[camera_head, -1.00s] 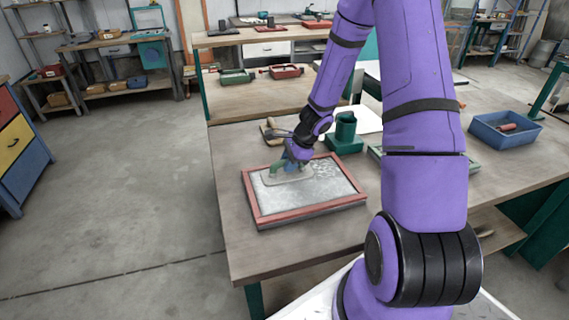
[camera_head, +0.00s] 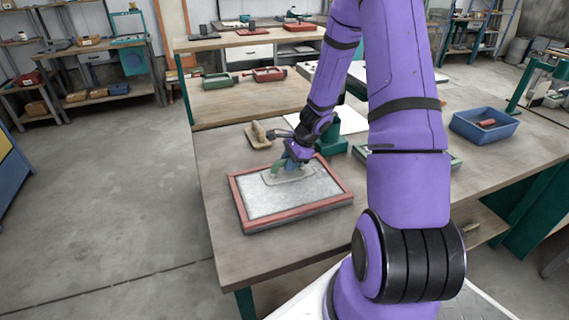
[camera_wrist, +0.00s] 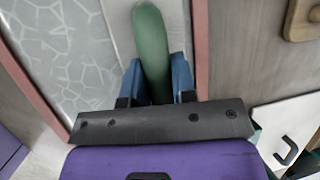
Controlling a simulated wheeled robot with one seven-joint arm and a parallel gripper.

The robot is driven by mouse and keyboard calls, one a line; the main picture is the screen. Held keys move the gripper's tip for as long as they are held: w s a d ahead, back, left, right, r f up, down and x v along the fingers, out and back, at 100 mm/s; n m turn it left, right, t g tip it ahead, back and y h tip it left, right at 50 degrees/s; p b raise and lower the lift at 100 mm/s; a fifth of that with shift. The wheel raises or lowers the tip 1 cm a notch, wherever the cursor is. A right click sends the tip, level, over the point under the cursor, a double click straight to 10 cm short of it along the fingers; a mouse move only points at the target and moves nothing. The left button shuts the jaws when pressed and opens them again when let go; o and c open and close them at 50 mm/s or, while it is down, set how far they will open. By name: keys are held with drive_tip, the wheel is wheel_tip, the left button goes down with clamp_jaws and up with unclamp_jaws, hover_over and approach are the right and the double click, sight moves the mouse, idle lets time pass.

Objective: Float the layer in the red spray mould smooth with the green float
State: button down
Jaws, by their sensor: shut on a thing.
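The red spray mould (camera_head: 298,213) lies flat on the workbench, filled with a pale grey layer (camera_head: 300,197). The green float rests on the layer near the mould's far side; its grey plate (camera_head: 300,178) is down and its green handle (camera_head: 276,169) stands above. My gripper (camera_head: 291,162) is shut on the handle. In the wrist view the handle (camera_wrist: 151,40) runs between the blue fingers of my gripper (camera_wrist: 156,82). There the layer (camera_wrist: 60,50) left of the plate shows a cracked, web-like pattern. The red rim (camera_wrist: 201,45) runs close to the plate's right side.
A wooden tool (camera_head: 258,136) lies behind the mould. A green stand (camera_head: 332,140) is behind my gripper, by a white sheet (camera_head: 350,121). A blue bin (camera_head: 485,127) with a red item stands far right. The bench (camera_head: 240,256) is bare before the mould.

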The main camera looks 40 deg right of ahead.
drive_tip(key=shift+s+d+r, duration=0.1)
drive_tip(key=shift+s+d, duration=0.15)
drive_tip(key=shift+d, duration=0.7)
drive_tip(key=shift+s+d, duration=0.25)
drive_tip(key=shift+d, duration=0.6)
drive_tip(key=shift+w+a, duration=0.55)
drive_tip(key=shift+a, duration=1.3)
drive_tip(key=shift+w+a, duration=0.5)
drive_tip(key=shift+a, duration=1.4)
drive_tip(key=shift+w+a, duration=0.55)
drive_tip(key=shift+a, duration=1.3)
wheel_tip(320, 180, up, 7)
